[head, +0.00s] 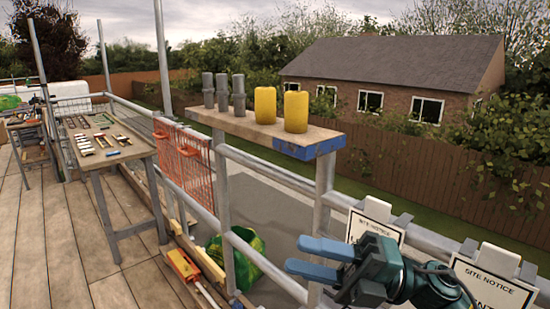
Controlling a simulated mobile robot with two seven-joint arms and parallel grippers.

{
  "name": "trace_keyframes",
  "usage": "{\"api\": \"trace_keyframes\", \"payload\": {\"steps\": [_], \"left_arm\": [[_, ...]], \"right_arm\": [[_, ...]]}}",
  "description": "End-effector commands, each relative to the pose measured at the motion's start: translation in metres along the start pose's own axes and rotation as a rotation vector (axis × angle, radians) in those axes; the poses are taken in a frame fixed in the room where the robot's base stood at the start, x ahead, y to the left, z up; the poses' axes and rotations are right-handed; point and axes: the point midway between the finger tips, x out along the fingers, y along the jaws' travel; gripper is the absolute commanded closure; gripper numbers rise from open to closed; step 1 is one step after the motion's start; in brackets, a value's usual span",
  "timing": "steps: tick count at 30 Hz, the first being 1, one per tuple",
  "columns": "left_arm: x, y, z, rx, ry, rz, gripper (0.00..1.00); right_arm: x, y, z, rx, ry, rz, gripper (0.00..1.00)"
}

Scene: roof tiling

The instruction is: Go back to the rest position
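My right gripper (297,254) comes in from the lower right. Its two blue fingers point left and stand apart, with nothing between them. It is in front of the metal railing (265,284), below the wooden shelf; I cannot tell whether it touches the railing. My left gripper is out of the picture.
A wooden shelf (235,123) carries grey cylinders (222,92) and two yellow cylinders (296,112). Site notice signs (490,285) hang close to my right arm. A tool table (128,153) stands left. An orange tool (182,264) lies low; deck boards (60,250) are mostly clear.

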Motion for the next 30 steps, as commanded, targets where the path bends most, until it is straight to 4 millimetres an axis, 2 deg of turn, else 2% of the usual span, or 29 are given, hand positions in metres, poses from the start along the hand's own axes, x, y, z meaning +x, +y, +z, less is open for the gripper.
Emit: {"api": "trace_keyframes", "payload": {"steps": [2,5,8,9,11,12,14,15,18,21,24,27,30], "left_arm": [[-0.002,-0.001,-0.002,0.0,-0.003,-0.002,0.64],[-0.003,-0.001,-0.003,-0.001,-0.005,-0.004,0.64],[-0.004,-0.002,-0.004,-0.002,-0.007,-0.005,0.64],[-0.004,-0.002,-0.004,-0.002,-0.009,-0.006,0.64],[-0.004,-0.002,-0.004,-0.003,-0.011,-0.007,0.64],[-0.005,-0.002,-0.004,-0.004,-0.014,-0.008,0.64],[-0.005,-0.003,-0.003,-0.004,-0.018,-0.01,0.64],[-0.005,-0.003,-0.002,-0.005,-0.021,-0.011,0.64],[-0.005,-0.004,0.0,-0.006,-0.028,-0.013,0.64],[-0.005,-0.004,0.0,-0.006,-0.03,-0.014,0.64],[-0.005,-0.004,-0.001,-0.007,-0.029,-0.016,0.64],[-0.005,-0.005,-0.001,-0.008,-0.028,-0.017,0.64],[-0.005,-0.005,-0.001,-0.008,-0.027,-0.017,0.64]], "right_arm": [[-0.008,-0.015,0.008,0.18,-0.188,0.121,0.64],[-0.032,-0.045,0.02,0.407,-0.445,0.234,0.64],[-0.066,-0.09,0.021,0.648,-0.715,0.308,0.64],[-0.083,-0.112,0.016,0.747,-0.827,0.327,0.64],[-0.107,-0.147,0.002,0.899,-0.994,0.343,0.64],[-0.123,-0.17,-0.012,0.998,-1.099,0.346,0.64],[-0.145,-0.201,-0.036,1.133,-1.243,0.341,0.64],[-0.157,-0.218,-0.054,1.217,-1.327,0.334,0.64],[-0.179,-0.253,-0.1,1.392,-1.5,0.308,0.64],[-0.193,-0.275,-0.137,1.515,-1.618,0.28,0.64],[-0.199,-0.285,-0.161,1.588,-1.683,0.261,0.64],[-0.202,-0.289,-0.17,1.618,-1.709,0.253,0.64],[-0.202,-0.29,-0.171,1.62,-1.712,0.251,0.64]]}}
